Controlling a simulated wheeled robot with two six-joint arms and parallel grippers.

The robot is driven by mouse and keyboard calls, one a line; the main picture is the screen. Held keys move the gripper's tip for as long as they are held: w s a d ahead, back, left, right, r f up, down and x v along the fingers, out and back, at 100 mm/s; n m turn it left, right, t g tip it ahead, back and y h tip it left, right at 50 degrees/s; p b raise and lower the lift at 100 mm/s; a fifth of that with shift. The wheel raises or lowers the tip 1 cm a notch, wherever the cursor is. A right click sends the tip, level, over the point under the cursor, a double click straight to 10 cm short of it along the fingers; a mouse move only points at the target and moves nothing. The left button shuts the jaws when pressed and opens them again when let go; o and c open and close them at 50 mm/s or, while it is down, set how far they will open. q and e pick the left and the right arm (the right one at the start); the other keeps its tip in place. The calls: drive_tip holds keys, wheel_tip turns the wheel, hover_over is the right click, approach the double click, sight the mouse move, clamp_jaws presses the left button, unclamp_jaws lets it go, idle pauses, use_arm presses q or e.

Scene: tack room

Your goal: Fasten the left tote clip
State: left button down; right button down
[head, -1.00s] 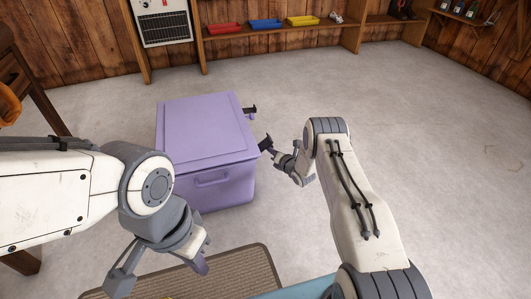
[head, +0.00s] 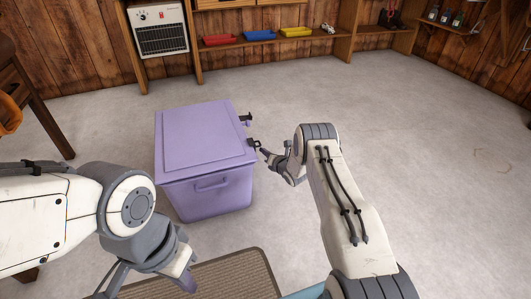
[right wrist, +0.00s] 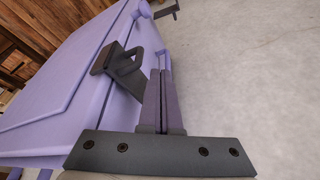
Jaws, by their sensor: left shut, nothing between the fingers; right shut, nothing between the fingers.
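The lilac tote (head: 205,190) stands on the floor with its lid (head: 203,135) closed. Two dark clips are on its right side. The near clip (head: 253,143) lies at the lid's edge; in the right wrist view its dark plate and loop (right wrist: 122,62) reach up at the lid rim. The far clip (head: 245,118) sticks outward and shows at the top of the wrist view (right wrist: 166,11). My right gripper (head: 265,154) is shut and empty beside the near clip; I cannot tell whether they touch. My left gripper (head: 188,283) is shut, low in front of the tote.
A brown mat (head: 228,277) lies in front of the tote. Open floor (head: 440,150) spreads to the right. A shelf with red (head: 221,39), blue (head: 258,35) and yellow (head: 296,31) trays and a heater (head: 159,32) are along the back wall.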

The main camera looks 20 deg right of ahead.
drive_tip(key=s+p, duration=0.4)
drive_tip(key=s, duration=0.5)
drive_tip(key=shift+s, duration=0.35)
drive_tip(key=shift+r, duration=0.1)
